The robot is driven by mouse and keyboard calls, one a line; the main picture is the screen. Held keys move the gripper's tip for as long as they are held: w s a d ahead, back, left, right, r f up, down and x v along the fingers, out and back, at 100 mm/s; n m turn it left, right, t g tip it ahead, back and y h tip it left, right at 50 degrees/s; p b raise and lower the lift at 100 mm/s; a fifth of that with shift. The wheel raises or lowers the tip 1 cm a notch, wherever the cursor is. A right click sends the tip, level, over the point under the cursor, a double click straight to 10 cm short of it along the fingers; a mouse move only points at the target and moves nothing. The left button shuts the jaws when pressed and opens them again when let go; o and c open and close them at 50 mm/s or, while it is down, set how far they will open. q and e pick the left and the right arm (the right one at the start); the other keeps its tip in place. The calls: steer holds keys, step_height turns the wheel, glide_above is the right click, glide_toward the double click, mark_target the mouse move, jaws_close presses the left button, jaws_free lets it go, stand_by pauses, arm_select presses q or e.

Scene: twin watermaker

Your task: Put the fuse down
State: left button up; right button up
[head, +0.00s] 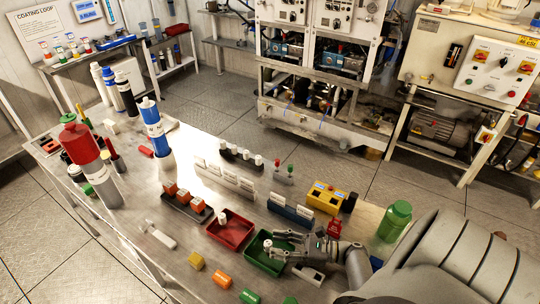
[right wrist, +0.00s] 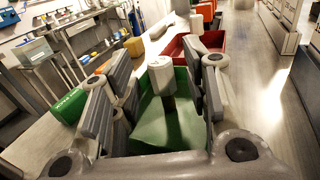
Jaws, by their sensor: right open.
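My right gripper (head: 274,245) is open over the green tray (head: 262,262). In the right wrist view, a fuse with a white cap and a dark grey body (right wrist: 160,78) stands about upright in the green tray (right wrist: 170,128), between the spread fingers. Gaps show on both sides of it. Its white top also shows small in the head view (head: 267,243). A similar white-topped piece (head: 222,217) stands in the red tray (head: 232,236). My left gripper is out of view.
A dark holder with orange-and-white blocks (head: 187,205) stands left of the red tray. A blue rack with white cards (head: 291,211) and a yellow box (head: 326,198) lie behind the green tray. A green bottle (head: 395,220) stands at right. Yellow, orange and green pieces lie near the front edge.

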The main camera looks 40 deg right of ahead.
steer(key=b+v, duration=0.2)
steer(key=v, duration=0.5)
steer(key=shift+s+f, duration=0.15)
steer(key=shift+b+v, duration=0.35)
steer(key=shift+v, duration=0.4)
